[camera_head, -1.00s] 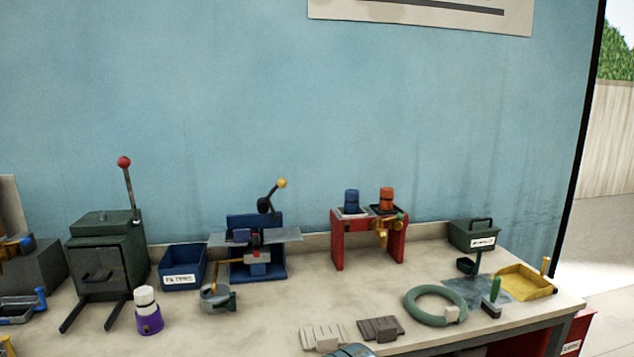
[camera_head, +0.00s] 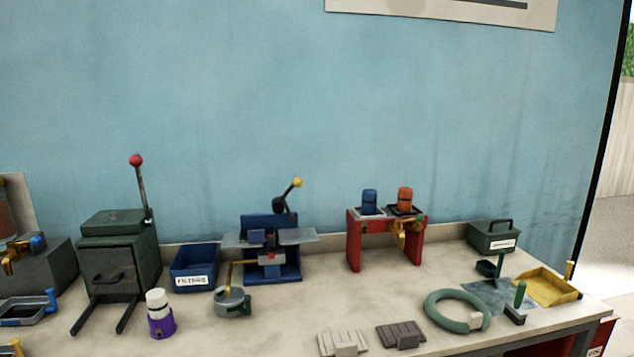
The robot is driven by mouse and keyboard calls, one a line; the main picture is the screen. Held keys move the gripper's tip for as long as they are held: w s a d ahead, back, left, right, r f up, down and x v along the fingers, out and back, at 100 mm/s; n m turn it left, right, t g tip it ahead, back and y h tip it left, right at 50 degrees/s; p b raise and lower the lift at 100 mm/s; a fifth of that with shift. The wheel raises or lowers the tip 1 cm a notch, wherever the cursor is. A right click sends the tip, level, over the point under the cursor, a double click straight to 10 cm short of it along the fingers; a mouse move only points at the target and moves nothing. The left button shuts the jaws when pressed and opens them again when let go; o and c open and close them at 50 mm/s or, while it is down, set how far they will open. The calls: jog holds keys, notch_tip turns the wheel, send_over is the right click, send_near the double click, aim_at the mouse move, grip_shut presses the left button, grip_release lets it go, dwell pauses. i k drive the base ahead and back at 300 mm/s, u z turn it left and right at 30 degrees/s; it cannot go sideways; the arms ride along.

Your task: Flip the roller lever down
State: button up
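Two machines have raised levers; no label shows which is the roller lever. On the blue machine (camera_head: 285,262) a dark lever (camera_head: 287,193) with a yellow knob leans up and to the right. This machine has grey side plates and a small red part in the middle. On the dark green box machine (camera_head: 118,262) a thin lever (camera_head: 142,188) with a red ball knob stands nearly upright at its right side. My gripper is not in view.
A blue bin (camera_head: 195,267) stands between the machines. A grey pot (camera_head: 233,302) and a purple-and-white bottle (camera_head: 160,318) stand in front. A red stand (camera_head: 354,245) with two canisters, a green hose ring (camera_head: 432,312) and a yellow tray (camera_head: 545,288) are to the right.

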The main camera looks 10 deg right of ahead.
aim_at(297, 181)
jog(key=u, duration=0.05)
jog(key=i, duration=1)
jog(key=z, duration=0.05)
jog(key=k, duration=1.35)
jog(key=u, duration=0.4)
jog(key=i, duration=1.2)
jog(key=u, duration=0.45)
